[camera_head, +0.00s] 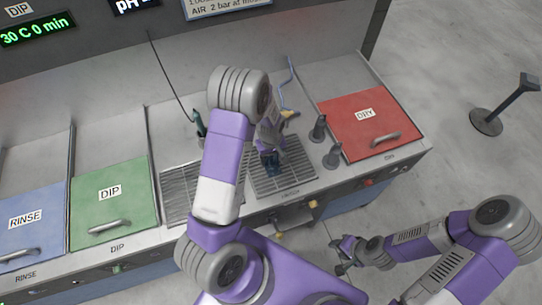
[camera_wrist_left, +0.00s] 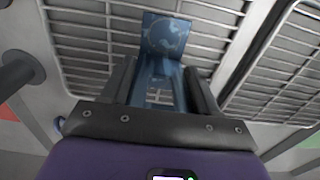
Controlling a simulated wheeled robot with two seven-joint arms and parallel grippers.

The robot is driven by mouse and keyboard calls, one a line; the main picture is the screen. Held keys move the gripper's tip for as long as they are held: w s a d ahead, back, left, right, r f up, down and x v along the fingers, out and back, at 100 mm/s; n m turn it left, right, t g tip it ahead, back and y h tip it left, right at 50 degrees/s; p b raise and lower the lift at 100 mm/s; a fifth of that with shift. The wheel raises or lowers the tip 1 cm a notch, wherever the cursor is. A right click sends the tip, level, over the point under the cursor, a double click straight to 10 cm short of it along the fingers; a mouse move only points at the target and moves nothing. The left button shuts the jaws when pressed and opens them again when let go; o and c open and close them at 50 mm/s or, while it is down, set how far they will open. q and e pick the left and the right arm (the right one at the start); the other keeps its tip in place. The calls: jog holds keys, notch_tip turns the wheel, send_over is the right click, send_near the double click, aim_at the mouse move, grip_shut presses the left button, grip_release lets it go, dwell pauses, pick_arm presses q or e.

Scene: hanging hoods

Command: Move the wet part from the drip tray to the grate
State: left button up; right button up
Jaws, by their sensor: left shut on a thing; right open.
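My left gripper (camera_head: 267,150) is shut on a blue angled part (camera_wrist_left: 166,40), which shows between its fingers in the left wrist view. The part also shows in the head view (camera_head: 270,164), over the right slatted rack (camera_head: 297,177). I cannot tell whether the part touches the slats. A second slatted rack (camera_head: 178,186) lies to the left, partly hidden by my left arm. No readable label tells which rack is the drip tray and which the grate. My right gripper (camera_head: 346,256) is open and empty, in front of the counter.
Two dark cone-shaped fittings (camera_head: 318,129) stand between the right rack and a red lid (camera_head: 368,122). Green (camera_head: 113,205) and blue (camera_head: 30,222) lids are on the left. A blue hose (camera_head: 292,72) hangs behind the gripper. A post (camera_head: 488,121) stands on the floor at right.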

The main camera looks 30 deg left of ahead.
pick_arm(q)
jog(key=o, duration=1.3)
jog(key=shift+f, duration=0.1)
jog(key=shift+o, duration=0.2)
jog(key=shift+r, duration=0.25)
notch_tip(320, 180, up, 12)
jog(key=shift+f+p, duration=0.1)
jog(key=shift+p, duration=0.25)
